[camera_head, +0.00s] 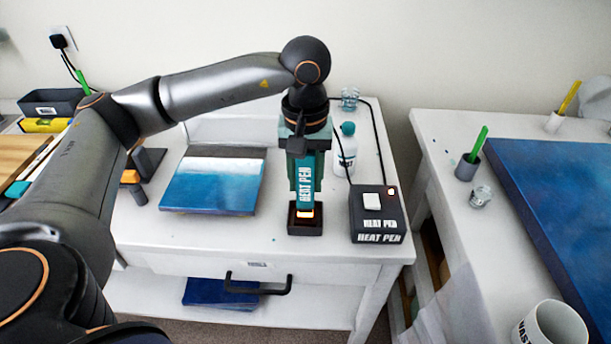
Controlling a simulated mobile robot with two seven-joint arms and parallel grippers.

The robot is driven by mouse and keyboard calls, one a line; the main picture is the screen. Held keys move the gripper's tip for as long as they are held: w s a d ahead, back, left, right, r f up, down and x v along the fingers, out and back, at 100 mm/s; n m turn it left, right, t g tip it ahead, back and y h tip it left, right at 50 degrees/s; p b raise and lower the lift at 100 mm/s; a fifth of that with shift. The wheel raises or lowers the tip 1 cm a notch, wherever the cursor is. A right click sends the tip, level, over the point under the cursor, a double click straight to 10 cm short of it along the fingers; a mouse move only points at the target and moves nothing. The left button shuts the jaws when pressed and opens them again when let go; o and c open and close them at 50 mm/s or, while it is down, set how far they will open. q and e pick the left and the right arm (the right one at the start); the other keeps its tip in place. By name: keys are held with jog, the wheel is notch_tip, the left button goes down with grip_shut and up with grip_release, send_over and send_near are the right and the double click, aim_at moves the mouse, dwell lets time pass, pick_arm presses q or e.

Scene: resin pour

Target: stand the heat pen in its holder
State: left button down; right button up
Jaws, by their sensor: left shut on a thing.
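The heat pen (304,181) is a teal tool with a white "HEAT PEN" label, pointing straight down. Its lower tip glows orange-white. My left gripper (303,150) is shut on its upper part from above. The holder (306,229) is a small black square block on the white table, directly under the pen. The glowing tip shows at the holder's opening; I cannot tell how deep it sits. The black "HEAT PEN" control box (377,221) stands right of the holder, with a white switch and a small red light. My right gripper is not in view.
A blue-and-white painted panel (212,186) lies left of the holder. A white bottle with a teal cap (346,150) stands close behind right. A black cable (381,140) runs behind the box. A gap separates this table from the right one (440,150).

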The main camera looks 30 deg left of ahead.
pick_arm(q)
jog(key=shift+c, duration=1.9)
grip_release()
jog(key=shift+r, duration=0.1)
notch_tip(320, 180, up, 12)
jog(key=shift+r+p, duration=0.2)
jog(key=shift+p, duration=0.35)
jog(key=shift+d+f, duration=0.1)
